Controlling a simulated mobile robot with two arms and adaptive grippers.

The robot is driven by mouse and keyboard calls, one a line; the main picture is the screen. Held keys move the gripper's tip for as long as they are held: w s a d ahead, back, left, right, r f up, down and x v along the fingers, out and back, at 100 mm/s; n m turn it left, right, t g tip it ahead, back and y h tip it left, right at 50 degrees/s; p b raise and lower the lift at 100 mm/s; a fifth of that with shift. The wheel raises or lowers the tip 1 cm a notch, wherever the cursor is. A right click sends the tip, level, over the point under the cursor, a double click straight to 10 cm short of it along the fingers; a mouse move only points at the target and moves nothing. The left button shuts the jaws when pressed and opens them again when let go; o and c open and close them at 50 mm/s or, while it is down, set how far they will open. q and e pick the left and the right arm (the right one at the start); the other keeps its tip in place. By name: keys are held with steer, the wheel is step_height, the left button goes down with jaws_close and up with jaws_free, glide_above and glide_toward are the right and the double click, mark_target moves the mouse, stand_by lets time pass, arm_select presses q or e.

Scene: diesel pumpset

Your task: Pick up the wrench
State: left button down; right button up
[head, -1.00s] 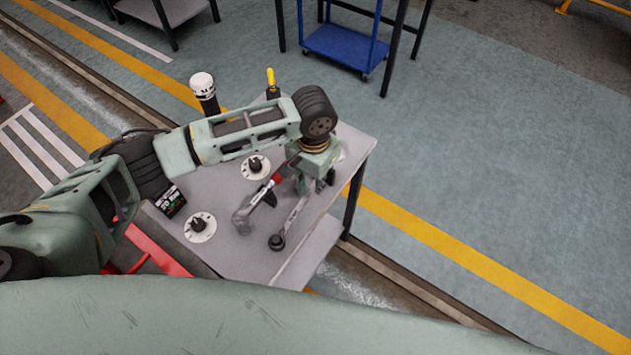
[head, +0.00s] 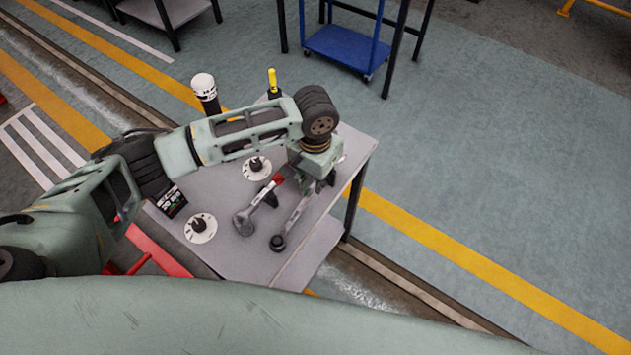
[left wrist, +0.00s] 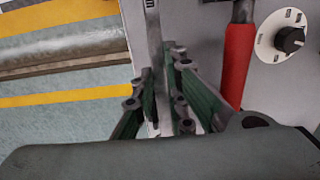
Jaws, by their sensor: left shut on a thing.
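The wrench (head: 295,215) is a grey metal tool with a dark round end nearest me. In the head view it lies over the right part of the grey table top. My left gripper (head: 313,184) points down at the wrench's far part and is shut on it. In the left wrist view, the wrench shaft (left wrist: 153,32) runs between the two green-sided fingers of the left gripper (left wrist: 156,85). I cannot tell whether the wrench is clear of the table. The fingers hide part of its shaft. My right gripper is out of view.
Two white discs with black knobs (head: 201,228) (head: 257,168), a dark box (head: 171,201) and a white-topped cylinder (head: 205,92) are on the table (head: 228,258). Floor to the right is open.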

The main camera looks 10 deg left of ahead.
arm_select(q)
step_height(320, 180, up, 3)
steer(key=shift+r+b, duration=0.2)
steer(key=shift+b, duration=0.2)
steer(key=s+d+r+b, duration=0.1)
steer(key=s+d+r, duration=0.6)
steer(key=d, duration=0.2)
steer(key=shift+s+r, duration=0.2)
steer(key=shift+s, duration=0.15)
steer(key=shift+a, duration=0.1)
steer(key=c, duration=2.4)
jaws_free()
jaws_close()
